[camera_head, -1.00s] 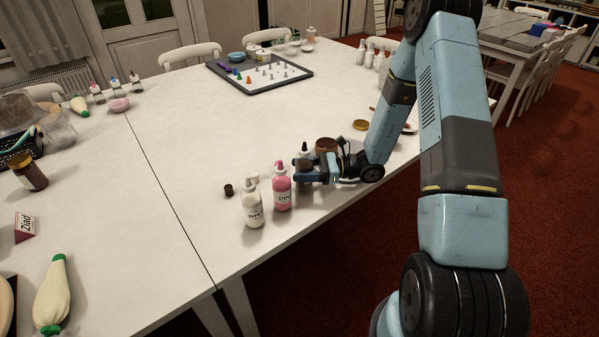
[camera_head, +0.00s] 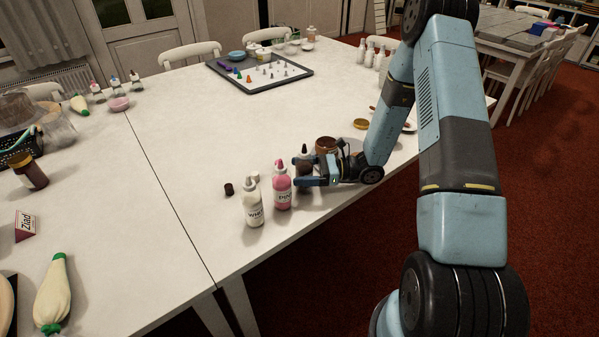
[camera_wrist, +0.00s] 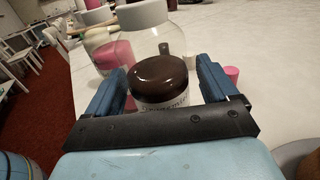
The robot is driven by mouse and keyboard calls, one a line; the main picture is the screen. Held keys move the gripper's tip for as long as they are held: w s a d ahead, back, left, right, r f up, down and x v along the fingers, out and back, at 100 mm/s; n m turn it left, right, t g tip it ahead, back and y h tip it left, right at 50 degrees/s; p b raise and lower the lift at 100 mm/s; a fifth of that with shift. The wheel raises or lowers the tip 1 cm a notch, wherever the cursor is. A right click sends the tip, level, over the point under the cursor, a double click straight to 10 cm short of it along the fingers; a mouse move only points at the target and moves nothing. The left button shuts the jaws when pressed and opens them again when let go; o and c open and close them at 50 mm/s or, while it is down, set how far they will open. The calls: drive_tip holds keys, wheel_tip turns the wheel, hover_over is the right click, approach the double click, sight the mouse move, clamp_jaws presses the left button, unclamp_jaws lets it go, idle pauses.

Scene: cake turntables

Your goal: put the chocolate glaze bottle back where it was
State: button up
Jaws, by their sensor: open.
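The chocolate glaze bottle (camera_head: 304,161), dark brown with a dark tip, stands on the white table just right of and behind the pink bottle (camera_head: 282,186). My gripper (camera_head: 306,176) reaches in from the right, low at the bottle. In the wrist view, the bottle's brown contents (camera_wrist: 161,78) and pale label sit between my two blue fingers, which are open, with one on each side. The near finger hides the bottle's lower part in the head view. I cannot tell whether either finger touches it.
A white bottle (camera_head: 253,203) stands left of the pink one, with a small dark cap (camera_head: 229,189) nearby. A brown jar (camera_head: 326,146) stands behind my gripper. The table's front edge is close. The table's middle, before the dark tray (camera_head: 303,74), is clear.

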drive_tip(key=d, duration=1.2)
drive_tip(key=shift+r, duration=0.2)
drive_tip(key=s+d+r+n+t+h, duration=0.2)
drive_tip(key=s+r+n+h, duration=0.4)
drive_tip(key=r, duration=0.5)
drive_tip(key=s+d+r+n+t+h, duration=0.1)
drive_tip(key=s+d+r+n+h, duration=0.1)
drive_tip(key=s+r+n+h, duration=0.4)
drive_tip(key=s+d+r+n+t+h, duration=0.2)
drive_tip(key=s+r+n+h, duration=0.4)
drive_tip(key=s+r, duration=0.7)
wheel_tip(320, 180, up, 4)
drive_tip(key=shift+r+t, duration=0.1)
drive_tip(key=shift+t, duration=0.2)
drive_tip(key=shift+s, duration=0.1)
